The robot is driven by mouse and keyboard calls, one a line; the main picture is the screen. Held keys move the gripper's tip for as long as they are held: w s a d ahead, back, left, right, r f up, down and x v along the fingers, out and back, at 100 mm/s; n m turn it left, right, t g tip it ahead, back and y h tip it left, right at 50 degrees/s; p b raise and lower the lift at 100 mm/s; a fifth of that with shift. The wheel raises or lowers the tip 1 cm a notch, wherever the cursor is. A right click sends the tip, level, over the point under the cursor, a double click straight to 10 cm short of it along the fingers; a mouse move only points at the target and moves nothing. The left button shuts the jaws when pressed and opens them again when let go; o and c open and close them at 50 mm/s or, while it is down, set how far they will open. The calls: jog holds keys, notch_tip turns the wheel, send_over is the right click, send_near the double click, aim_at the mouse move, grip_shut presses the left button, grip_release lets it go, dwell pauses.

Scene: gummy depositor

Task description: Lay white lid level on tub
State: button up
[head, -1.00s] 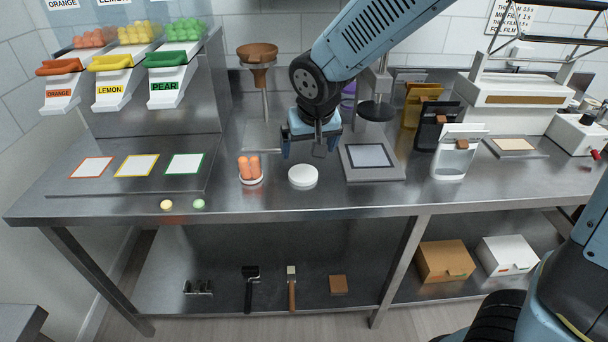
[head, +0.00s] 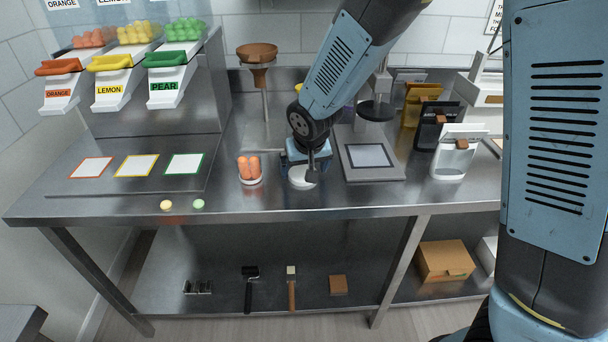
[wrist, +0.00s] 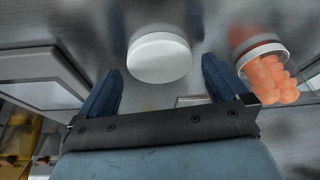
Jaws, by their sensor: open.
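The round white lid (head: 300,180) lies flat on the steel bench, partly hidden behind my gripper in the head view. In the wrist view the lid (wrist: 160,57) sits in the gap between the fingertips, near their far ends. My gripper (wrist: 161,70) is open, one finger to each side of the lid, with no visible contact; it also shows low over the lid in the head view (head: 303,172). The tub (head: 250,181), filled with orange gummies heaped above its rim, stands just left of the lid. The tub (wrist: 262,50) is outside the right finger in the wrist view.
A flat scale-like plate (head: 371,157) lies right of the lid. A funnel stand (head: 258,60) is behind the tub. Pouches and a white packet (head: 452,160) stand farther right. Two small gummies (head: 166,205) lie near the front edge. Bench in front of the lid is clear.

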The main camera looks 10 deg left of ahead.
jog(key=shift+w+a+f, duration=0.1)
jog(key=shift+w+f, duration=0.1)
jog(key=shift+f, duration=0.3)
jog(key=c, duration=0.9)
